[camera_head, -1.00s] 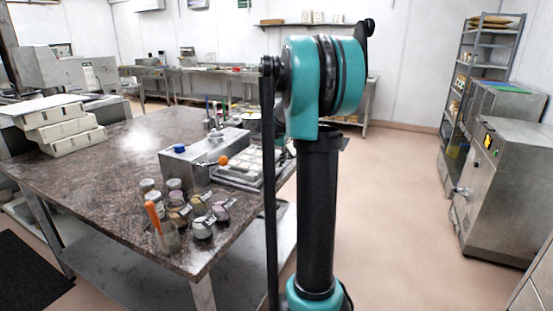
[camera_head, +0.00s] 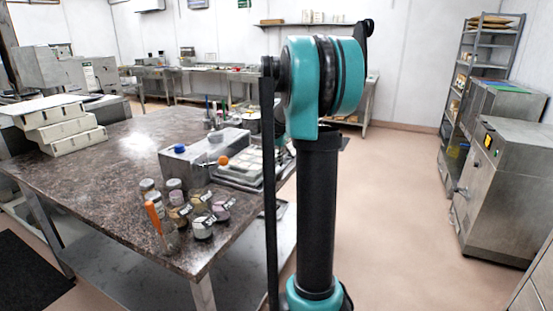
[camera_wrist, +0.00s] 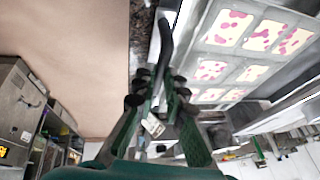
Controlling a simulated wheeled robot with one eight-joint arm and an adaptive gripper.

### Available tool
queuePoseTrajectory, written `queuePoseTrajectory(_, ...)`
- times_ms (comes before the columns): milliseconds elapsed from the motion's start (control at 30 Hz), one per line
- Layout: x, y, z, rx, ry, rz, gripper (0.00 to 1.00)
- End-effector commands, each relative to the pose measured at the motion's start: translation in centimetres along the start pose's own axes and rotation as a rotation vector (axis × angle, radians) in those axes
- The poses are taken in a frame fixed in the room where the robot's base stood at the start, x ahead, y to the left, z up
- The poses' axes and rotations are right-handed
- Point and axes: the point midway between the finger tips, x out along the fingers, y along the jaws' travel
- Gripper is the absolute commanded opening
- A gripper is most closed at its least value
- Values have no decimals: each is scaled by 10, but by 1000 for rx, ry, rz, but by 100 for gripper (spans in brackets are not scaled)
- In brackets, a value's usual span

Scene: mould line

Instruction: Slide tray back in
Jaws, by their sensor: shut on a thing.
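The tray (camera_wrist: 205,75) is a grey metal frame holding several pale slabs with pink blotches. It fills the upper right of the wrist view. In the head view the tray (camera_head: 240,176) lies at the table's right edge, beside a metal box, partly behind my arm. My gripper (camera_wrist: 157,95) is shut on a dark bar-like handle (camera_wrist: 165,45) along the tray's near side. The exact contact is hard to make out between the dark fingers. In the head view my gripper is hidden behind the arm.
The stone-topped table (camera_head: 110,190) carries a metal box (camera_head: 185,165), several small jars (camera_head: 202,228) and stacked pale boxes (camera_head: 62,125). A steel cabinet (camera_head: 505,190) and a shelf rack (camera_head: 485,60) stand at the right. The floor (camera_head: 400,220) between is clear.

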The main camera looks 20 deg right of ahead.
Motion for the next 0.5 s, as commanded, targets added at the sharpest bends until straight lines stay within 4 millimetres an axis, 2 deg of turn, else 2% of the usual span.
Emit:
queuePoseTrajectory(167, 3, -18, 2, -3, -1, -2, 0)
queuePoseTrajectory(267, 6, -36, 3, -4, -1, -3, 0)
queuePoseTrajectory(500, 16, -92, 8, -5, 0, -3, 0)
